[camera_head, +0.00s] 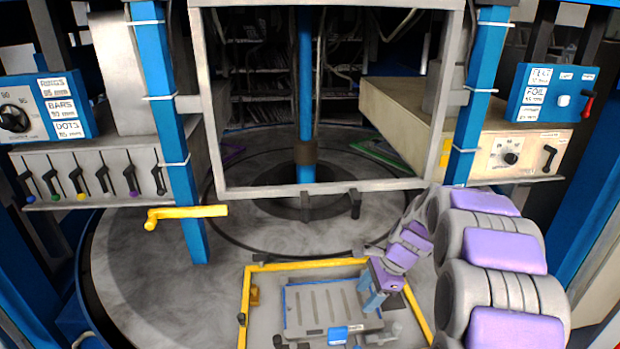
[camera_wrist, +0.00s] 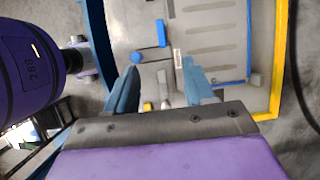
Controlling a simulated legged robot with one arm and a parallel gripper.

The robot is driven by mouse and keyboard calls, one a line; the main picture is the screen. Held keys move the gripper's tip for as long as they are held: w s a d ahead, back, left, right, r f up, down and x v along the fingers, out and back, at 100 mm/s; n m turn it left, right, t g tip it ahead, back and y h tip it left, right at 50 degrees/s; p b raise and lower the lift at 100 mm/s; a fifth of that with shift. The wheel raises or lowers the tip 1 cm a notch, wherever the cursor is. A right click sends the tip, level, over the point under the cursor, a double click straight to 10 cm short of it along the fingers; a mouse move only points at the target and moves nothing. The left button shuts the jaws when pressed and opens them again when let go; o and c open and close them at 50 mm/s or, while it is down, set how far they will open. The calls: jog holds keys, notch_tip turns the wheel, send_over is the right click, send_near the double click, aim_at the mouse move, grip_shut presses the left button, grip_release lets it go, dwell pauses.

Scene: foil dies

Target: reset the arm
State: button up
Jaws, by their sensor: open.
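My arm (camera_head: 490,255), grey with purple covers, reaches in from the right in the head view. My gripper (camera_head: 368,292) is over the right part of a grey plate (camera_head: 318,303) with slots. In the wrist view my gripper (camera_wrist: 159,70) has its two blue fingers spread apart, with nothing between them. The plate (camera_wrist: 215,42) shows beyond the right finger. How high the fingers are above the plate is hard to tell.
A yellow frame (camera_head: 247,300) surrounds the plate. A blue block (camera_head: 337,335) lies at its front edge. A yellow handle (camera_head: 187,214) juts out at left. A grey upright frame (camera_head: 320,190) and blue posts (camera_head: 178,130) stand behind. The round floor (camera_head: 140,270) at left is clear.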

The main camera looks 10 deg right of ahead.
jog(key=s+a+n+g+h+b, duration=0.1)
jog(key=s+n, duration=0.8)
jog(key=s, duration=0.9)
jog(key=s+a+n+g+h+b, duration=0.1)
jog(key=s+a+n+h+b, duration=0.2)
jog(key=s, duration=1.5)
jog(key=a+n+b, duration=0.2)
jog(key=n+b, duration=0.2)
jog(key=n, duration=0.1)
jog(key=shift+a+n+h, duration=0.25)
jog(key=shift+n+h, duration=0.05)
jog(key=shift+n, duration=0.1)
jog(key=shift+w, duration=0.1)
